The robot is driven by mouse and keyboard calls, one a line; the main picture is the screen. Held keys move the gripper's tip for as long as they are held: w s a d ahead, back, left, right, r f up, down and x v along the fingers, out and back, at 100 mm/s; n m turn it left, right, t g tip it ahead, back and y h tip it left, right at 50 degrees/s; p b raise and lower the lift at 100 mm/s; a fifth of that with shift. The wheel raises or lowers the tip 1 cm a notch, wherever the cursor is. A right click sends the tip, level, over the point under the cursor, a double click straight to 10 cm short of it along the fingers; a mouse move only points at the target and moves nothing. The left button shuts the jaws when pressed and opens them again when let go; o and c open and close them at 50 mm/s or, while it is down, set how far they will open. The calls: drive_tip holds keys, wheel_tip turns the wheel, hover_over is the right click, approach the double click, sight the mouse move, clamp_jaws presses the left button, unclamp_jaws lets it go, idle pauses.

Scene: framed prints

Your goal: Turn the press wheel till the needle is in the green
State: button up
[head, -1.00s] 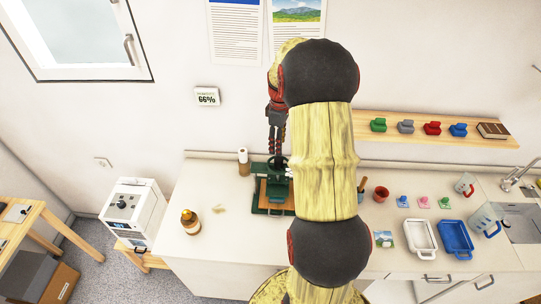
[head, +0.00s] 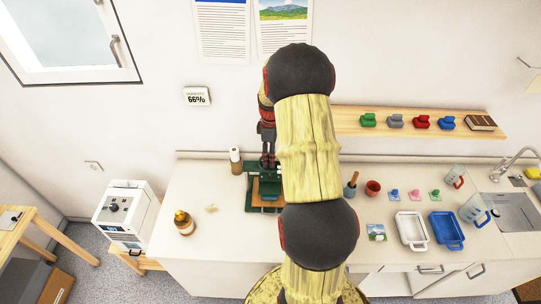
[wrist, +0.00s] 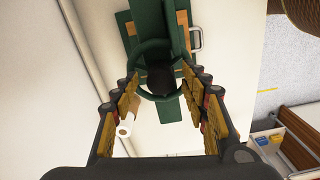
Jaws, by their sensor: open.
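The green press (head: 250,196) stands on the counter, left of my arm, which hides part of it in the head view. In the wrist view its green press wheel (wrist: 160,97) is a ring around a dark centre. My gripper (wrist: 160,82) is open, with one finger on each side of the wheel; it also shows from above, over the press, in the head view (head: 268,163). I cannot tell whether the fingers touch the wheel. No needle or green zone can be made out in either view.
A paper roll (head: 235,159) stands close to the left of the press. An amber bottle (head: 183,223) is farther left. A pestle cup (head: 350,189), a red pot (head: 373,188), and white (head: 411,230) and blue (head: 446,229) trays are to the right. A shelf (head: 345,122) hangs behind.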

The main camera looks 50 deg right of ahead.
drive_tip(key=c, duration=0.4)
drive_tip(key=c, duration=0.7)
drive_tip(key=shift+c, duration=0.3)
